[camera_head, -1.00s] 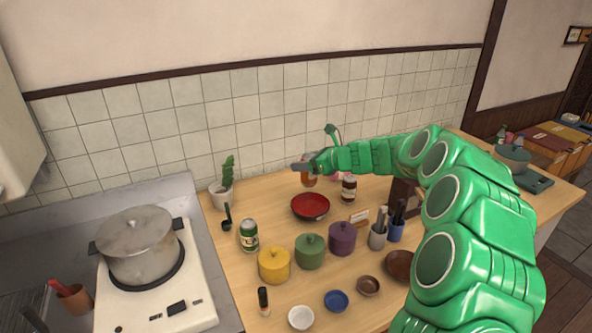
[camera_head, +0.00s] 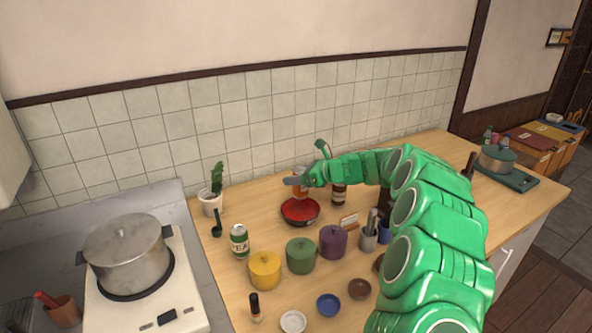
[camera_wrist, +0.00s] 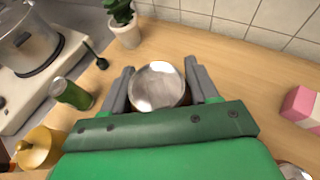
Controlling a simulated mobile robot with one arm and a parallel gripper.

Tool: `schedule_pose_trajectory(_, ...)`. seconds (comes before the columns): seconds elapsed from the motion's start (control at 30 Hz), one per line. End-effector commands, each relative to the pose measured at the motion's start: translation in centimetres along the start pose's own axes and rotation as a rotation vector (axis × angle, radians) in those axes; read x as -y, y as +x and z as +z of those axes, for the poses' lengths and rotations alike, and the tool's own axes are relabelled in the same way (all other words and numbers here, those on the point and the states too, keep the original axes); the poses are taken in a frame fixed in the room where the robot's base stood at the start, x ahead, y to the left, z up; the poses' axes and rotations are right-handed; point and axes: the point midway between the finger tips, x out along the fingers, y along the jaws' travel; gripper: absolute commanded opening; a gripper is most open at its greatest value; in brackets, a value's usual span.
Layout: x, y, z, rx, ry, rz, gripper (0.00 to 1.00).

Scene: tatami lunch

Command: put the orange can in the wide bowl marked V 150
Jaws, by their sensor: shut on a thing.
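My gripper (camera_head: 297,182) is shut on the orange can (camera_head: 300,192), which is upright. In the wrist view the can's round silver top (camera_wrist: 160,84) sits between the two grey fingers (camera_wrist: 158,88). A wide red bowl (camera_head: 300,218) stands on the counter. In the head view the can shows just above and at the bowl's far rim; I cannot tell whether it touches the bowl. I can read no V 150 mark on the bowl. In the wrist view the bowl does not show.
Green (camera_head: 301,256), purple (camera_head: 333,241) and yellow (camera_head: 265,269) lidded pots stand in front.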

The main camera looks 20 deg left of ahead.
Motion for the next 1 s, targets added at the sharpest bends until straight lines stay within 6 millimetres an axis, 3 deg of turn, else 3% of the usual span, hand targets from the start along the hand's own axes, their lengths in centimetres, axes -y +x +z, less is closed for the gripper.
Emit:
schedule_pose_trajectory(0.6,0.0,2.1,-5.0,0.001,0.001,-0.001,0.30)
schedule_pose_trajectory(1.0,0.0,2.7,-6.6,0.000,0.000,-0.001,0.30)
